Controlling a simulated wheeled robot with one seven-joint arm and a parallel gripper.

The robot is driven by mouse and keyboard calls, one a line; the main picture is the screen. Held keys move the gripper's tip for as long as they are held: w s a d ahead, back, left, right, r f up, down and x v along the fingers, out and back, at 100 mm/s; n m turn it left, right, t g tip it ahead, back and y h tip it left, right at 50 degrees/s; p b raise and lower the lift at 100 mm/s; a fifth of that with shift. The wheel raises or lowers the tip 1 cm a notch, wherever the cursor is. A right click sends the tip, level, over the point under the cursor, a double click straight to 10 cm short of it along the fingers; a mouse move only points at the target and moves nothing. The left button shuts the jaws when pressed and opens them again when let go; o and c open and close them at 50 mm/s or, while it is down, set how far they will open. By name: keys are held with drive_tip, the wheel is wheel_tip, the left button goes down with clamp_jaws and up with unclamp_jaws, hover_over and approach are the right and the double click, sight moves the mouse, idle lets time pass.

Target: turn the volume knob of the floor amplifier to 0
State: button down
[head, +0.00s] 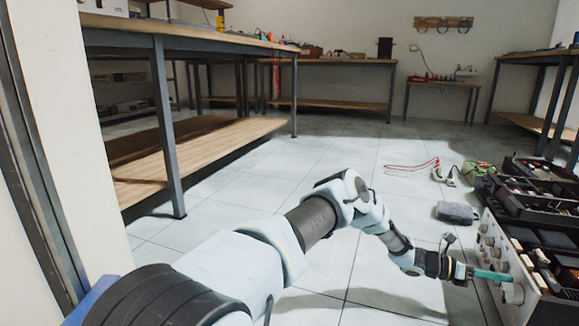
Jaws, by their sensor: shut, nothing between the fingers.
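The floor amplifier is the unit with a pale front panel (518,310) at the lower right of the head view. Several round grey knobs stick out of the panel, among them a large knob (513,293) near its front end. Their markings are too small to read, so I cannot tell which is the volume knob or where it points. My gripper (497,276) has teal fingers, is shut and empty, and points right at the panel just above the large knob. I cannot tell whether the fingertips touch the panel or a knob.
Black trays of small parts (540,205) lie at the right, behind and beside the amplifier. A dark grey folded cloth (457,212), a red cable (412,166) and a green circuit board (478,168) lie on the floor. A workbench (160,120) stands at the left. The middle floor is clear.

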drive_tip(key=shift+s+f, duration=0.1)
drive_tip(key=shift+f, duration=0.15)
drive_tip(key=shift+w+r, duration=0.25)
drive_tip(key=shift+w, duration=0.1)
drive_tip(key=shift+p+v, duration=1.05)
drive_tip(key=shift+v, duration=1.85)
drive_tip(key=shift+r, duration=0.15)
